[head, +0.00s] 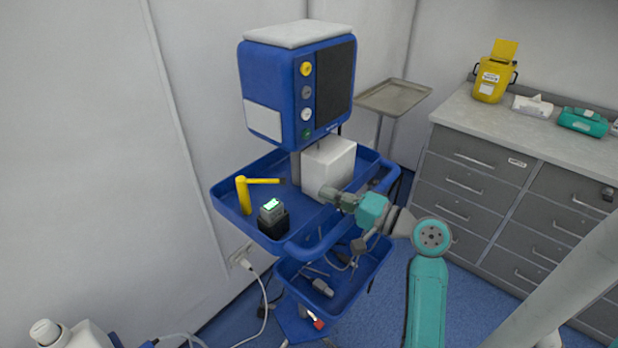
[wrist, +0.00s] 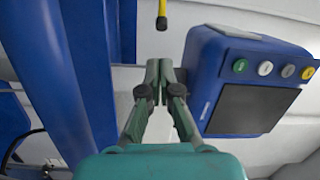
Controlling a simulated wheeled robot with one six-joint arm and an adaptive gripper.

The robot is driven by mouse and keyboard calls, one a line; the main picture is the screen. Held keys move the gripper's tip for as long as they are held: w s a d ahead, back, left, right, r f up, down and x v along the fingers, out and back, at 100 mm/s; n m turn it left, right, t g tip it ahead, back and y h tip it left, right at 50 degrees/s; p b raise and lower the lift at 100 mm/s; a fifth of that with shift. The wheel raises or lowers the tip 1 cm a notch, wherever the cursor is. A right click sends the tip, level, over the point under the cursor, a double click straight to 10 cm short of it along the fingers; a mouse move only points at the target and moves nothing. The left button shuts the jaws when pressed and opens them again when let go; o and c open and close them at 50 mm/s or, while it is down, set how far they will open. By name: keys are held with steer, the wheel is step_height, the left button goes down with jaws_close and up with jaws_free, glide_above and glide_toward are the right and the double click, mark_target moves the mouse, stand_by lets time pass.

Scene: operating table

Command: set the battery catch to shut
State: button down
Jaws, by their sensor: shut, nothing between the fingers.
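I cannot clearly make out a battery catch. A grey block with a lit green top (head: 271,205) sits in a black holder on the left front of the cart's upper tray; it may be the battery. A yellow upright post with a level bar (head: 243,195) stands behind it, the bar pointing right to a dark tip. A yellow end with a dark tip also shows at the top of the wrist view (wrist: 162,15). My gripper (head: 326,193) is shut and empty, its fingertips (wrist: 158,70) in front of the white box (head: 330,166); contact cannot be told.
The blue monitor (head: 272,85) stands above the tray on a column. The blue upper tray (head: 228,200) has a raised rim and a front rail (head: 330,240). A lower tray (head: 345,305) holds loose items. Grey drawers (head: 470,185) stand at the right.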

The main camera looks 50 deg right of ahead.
steer(key=w+a, duration=0.1)
steer(key=w, duration=0.8)
steer(key=shift+w+r+n, duration=0.2)
steer(key=shift+r+n, duration=0.05)
steer(key=shift+n, duration=0.15)
steer(key=shift+a, duration=0.1)
